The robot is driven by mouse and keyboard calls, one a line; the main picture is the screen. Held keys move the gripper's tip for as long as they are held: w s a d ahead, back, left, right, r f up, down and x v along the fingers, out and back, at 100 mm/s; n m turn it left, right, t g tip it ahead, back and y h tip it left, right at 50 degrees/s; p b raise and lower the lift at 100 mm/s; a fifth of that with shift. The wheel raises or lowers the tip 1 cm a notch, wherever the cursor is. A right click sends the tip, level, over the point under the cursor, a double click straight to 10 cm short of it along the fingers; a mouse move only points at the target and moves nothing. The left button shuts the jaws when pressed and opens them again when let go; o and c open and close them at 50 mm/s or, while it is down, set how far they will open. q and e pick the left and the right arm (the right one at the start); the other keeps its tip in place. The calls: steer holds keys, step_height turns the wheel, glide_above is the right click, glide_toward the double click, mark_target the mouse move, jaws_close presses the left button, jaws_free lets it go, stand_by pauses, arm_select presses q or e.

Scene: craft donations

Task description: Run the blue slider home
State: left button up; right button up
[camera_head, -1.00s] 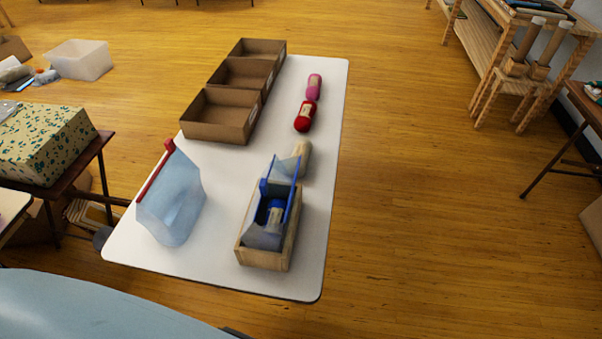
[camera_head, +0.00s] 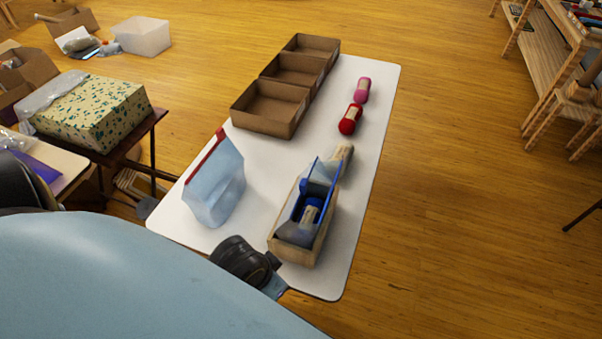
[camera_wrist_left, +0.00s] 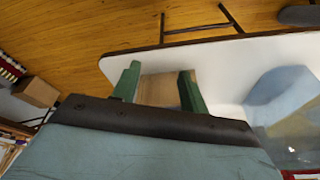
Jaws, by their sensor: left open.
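A clear pouch (camera_head: 296,233) with a blue rim (camera_head: 332,186) stands in a narrow wooden box (camera_head: 290,256) near the table's front right. A small blue block, apparently the slider (camera_head: 304,186), shows at the rim's left side. Something blue and tan lies inside the pouch. In the left wrist view, my left gripper (camera_wrist_left: 160,72) has its two green fingers apart. A tan, wood-like surface (camera_wrist_left: 158,90) shows between them; I cannot tell whether they touch it. In the head view the fingers are hidden, and my right gripper is not in view.
A second pouch (camera_head: 214,187) with a red edge stands left on the white table (camera_head: 195,228). Cardboard trays (camera_head: 265,122) line the back left. Red (camera_head: 350,119) and pink (camera_head: 362,90) skeins and a beige one (camera_head: 343,153) lie to the right. The table's middle is clear.

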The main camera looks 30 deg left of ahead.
arm_select(q)
step_height(320, 180, up, 9)
steer(key=w+a+r+m+t+y, duration=0.1)
steer(key=w+a+r+m+t, duration=0.15)
steer(key=w+r+t, duration=0.55)
steer(key=w+a+r+m+t+y, duration=0.1)
steer(key=w+a+r+m+t, duration=0.25)
steer(key=w, duration=0.55)
steer(key=w+d+r+m+t+h, duration=0.1)
steer(key=w+d+r+m+h, duration=0.1)
steer(key=d+r+m+h, duration=0.65)
steer(key=w+d+r+m+t+h, duration=0.1)
steer(key=d+r+m+h, duration=0.2)
steer(key=r+m+h, duration=0.9)
steer(key=m+g+y, duration=1.5)
steer(key=m+g, duration=0.1)
steer(key=m, duration=0.7)
glide_toward(303, 181)
steer(key=shift+h, duration=0.25)
steer(key=x, duration=0.4)
steer(key=p+x, duration=0.1)
steer(key=x, duration=0.3)
steer(key=shift+a+f+p, duration=0.1)
steer(key=shift+f+p, duration=0.2)
steer(key=shift+f, duration=0.15)
